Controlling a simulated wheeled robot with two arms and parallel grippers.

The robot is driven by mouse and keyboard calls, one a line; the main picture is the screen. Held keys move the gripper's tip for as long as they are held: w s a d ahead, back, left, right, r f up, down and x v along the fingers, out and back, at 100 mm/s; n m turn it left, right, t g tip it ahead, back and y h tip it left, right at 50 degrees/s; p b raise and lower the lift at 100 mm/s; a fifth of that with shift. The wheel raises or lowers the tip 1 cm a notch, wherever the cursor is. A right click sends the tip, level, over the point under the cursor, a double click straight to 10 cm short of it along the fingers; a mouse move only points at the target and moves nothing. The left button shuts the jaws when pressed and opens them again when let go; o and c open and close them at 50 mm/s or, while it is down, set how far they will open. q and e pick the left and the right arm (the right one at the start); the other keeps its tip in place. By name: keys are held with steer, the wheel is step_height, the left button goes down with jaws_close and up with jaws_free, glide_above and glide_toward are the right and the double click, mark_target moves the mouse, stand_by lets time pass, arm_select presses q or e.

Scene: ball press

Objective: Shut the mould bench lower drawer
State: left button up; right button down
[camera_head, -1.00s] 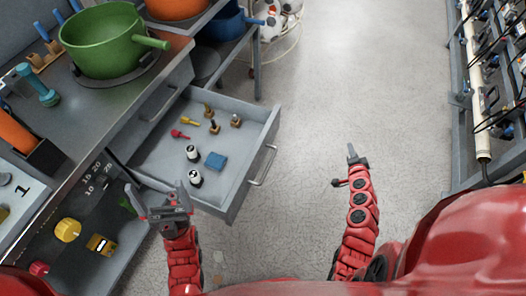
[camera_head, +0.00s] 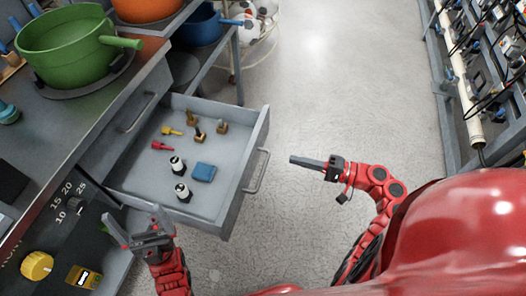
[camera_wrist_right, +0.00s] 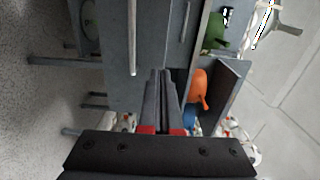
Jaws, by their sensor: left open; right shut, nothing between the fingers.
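The lower drawer (camera_head: 232,205) of the mould bench (camera_head: 92,118) is pulled out, with its bar handle (camera_head: 259,170) on the outer front face. Inside lie a blue block, two black-and-white cylinders and several small red, yellow and brass-and-black pieces. My right gripper (camera_head: 298,161) is shut and empty, to the right of the handle and apart from it, pointing left. In the right wrist view its fingers (camera_wrist_right: 160,82) are together, below a bar handle (camera_wrist_right: 132,40). My left gripper (camera_head: 137,236) is open and empty by the drawer's near left corner.
A green pot (camera_head: 66,45) stands on the bench top, and an orange pot (camera_head: 146,8) and a blue pot (camera_head: 203,24) are on the shelving behind. The floor (camera_head: 330,90) right of the drawer is clear. A rack with cables (camera_head: 490,75) stands at far right.

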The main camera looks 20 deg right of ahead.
mark_target(253, 149)
steer(key=x, duration=1)
steer(key=shift+w+a, duration=0.25)
steer(key=shift+w, duration=0.05)
steer(key=shift+w+a, duration=0.3)
steer(key=shift+a, duration=0.2)
steer(key=b+x, duration=1.2)
steer(key=x, duration=2.2)
steer(key=shift+w+r, duration=0.2)
